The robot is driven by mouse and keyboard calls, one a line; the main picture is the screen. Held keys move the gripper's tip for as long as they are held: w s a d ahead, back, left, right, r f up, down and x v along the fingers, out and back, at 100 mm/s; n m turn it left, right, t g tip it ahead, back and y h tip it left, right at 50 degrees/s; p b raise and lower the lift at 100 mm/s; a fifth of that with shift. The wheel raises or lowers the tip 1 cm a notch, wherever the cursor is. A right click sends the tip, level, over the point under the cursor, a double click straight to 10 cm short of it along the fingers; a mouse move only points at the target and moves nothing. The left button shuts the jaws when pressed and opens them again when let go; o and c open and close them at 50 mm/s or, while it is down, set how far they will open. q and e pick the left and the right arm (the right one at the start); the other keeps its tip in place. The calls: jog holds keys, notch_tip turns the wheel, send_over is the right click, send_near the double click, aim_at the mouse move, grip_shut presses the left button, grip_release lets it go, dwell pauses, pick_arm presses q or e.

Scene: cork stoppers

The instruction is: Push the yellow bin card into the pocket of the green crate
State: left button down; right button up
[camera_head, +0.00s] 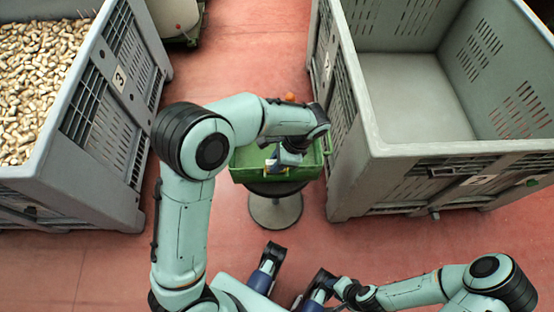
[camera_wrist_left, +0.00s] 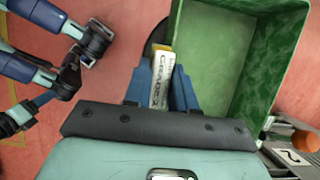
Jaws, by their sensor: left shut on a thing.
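The green crate (camera_head: 247,175) sits on a round stand in the middle of the head view. It fills the upper right of the left wrist view (camera_wrist_left: 232,20), its inside bare where seen. My left gripper (camera_head: 277,160) is at the crate's near side; its blue fingers (camera_wrist_left: 162,85) are shut on the yellow bin card (camera_wrist_left: 162,72). The card has a pale printed face and a yellow end pointing away from my wrist, beside the crate wall. The pocket cannot be made out, nor whether the card touches it. My right gripper (camera_head: 328,287) is low in the head view, its fingers unclear.
A grey bin of corks (camera_head: 92,75) stands at left and an empty grey bin (camera_head: 385,140) at right, close to the crate. The stand (camera_head: 275,212) is on a red floor. A small orange thing (camera_head: 290,97) shows behind my left arm.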

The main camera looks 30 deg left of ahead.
pick_arm(q)
jog(key=shift+f+b, duration=0.65)
jog(key=shift+f, duration=0.85)
pick_arm(e)
jog(key=shift+f, duration=0.8)
pick_arm(q)
jog(key=c, duration=0.8)
grip_release()
jog(key=shift+c, duration=0.2)
jog(key=p+v, duration=0.3)
jog(key=v, duration=1)
jog(key=shift+r, duration=0.25)
pick_arm(e)
jog(key=shift+g, duration=0.3)
jog(key=r, duration=0.1)
jog(key=s+r, duration=0.2)
jog(key=shift+a+r, duration=0.3)
jog(key=shift+a, duration=0.05)
